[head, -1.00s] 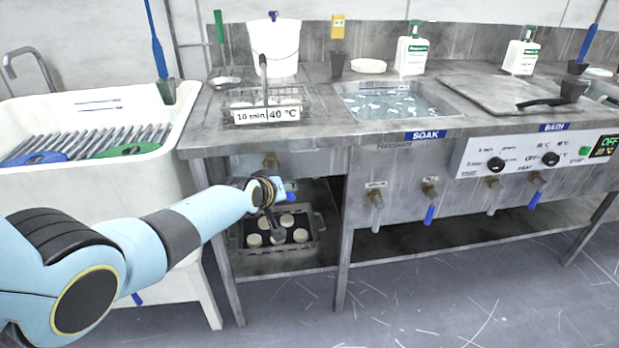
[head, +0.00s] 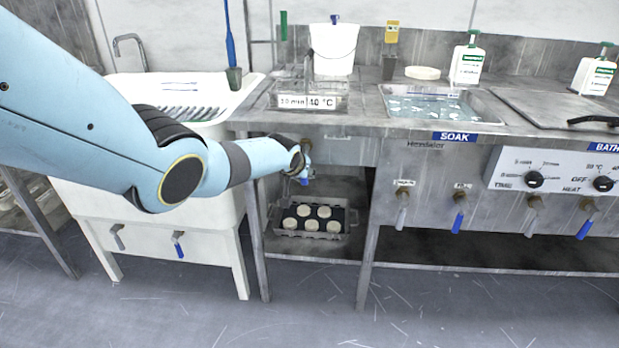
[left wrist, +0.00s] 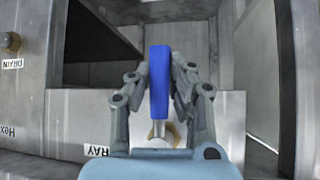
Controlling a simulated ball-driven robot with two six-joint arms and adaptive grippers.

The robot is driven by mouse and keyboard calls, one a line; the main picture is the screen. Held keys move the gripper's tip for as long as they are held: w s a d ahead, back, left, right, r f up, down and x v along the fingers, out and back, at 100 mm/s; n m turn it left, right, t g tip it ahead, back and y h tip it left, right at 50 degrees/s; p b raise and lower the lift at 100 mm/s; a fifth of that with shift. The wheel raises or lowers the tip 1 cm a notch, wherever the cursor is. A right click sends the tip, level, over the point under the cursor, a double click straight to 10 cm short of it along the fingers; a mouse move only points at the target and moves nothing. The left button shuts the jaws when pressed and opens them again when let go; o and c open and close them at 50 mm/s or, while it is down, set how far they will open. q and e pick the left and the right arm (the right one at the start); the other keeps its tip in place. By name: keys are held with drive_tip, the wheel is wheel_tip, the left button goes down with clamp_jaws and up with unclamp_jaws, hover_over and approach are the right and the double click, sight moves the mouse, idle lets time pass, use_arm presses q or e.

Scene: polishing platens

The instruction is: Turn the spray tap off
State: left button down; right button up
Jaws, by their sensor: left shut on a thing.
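The spray tap has a brass body (head: 306,145) on the front panel under the counter, at the left end of the steel bench. In the left wrist view, which is upside down, its blue lever (left wrist: 157,85) stands between the fingers, in line with the brass fitting (left wrist: 171,134). A label (left wrist: 97,151) ending in "RAY" is beside it. My left gripper (left wrist: 158,95) is shut on the blue lever. In the head view the gripper (head: 299,166) is at the tap, and my arm hides much of it. Only a bit of blue lever (head: 303,181) shows below. My right gripper is out of view.
A grey crate (head: 283,231) with round pale pucks sits on the shelf below the tap. A white sink (head: 236,150) stands left. Other taps with blue (head: 458,222) and grey (head: 402,217) levers line the bench front to the right. The foreground floor is clear.

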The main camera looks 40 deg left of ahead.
use_arm(q)
drive_tip(key=c, duration=1.2)
unclamp_jaws()
drive_tip(key=v, duration=1.2)
drive_tip(key=s+d+f+g+h, duration=0.1)
drive_tip(key=s+d+f+g, duration=0.2)
drive_tip(key=s+f, duration=0.85)
drive_tip(key=s+d+f+g+h, duration=0.1)
drive_tip(key=s+d+f+g, duration=0.15)
drive_tip(key=s+f, duration=0.9)
drive_tip(key=s+d+f+m, duration=0.1)
drive_tip(key=s+d+f, duration=0.2)
drive_tip(key=s, duration=0.7)
drive_tip(key=s+d+f+m+g, duration=0.1)
drive_tip(key=s+d+f, duration=0.3)
drive_tip(key=s+f, duration=0.4)
drive_tip(key=s+d+f+m+g+h, duration=0.1)
drive_tip(key=s+d+f, duration=0.3)
drive_tip(key=s, duration=0.9)
drive_tip(key=shift+s+f+m, duration=0.4)
drive_tip(key=shift+f+m, duration=0.4)
drive_tip(key=shift+f, duration=0.1)
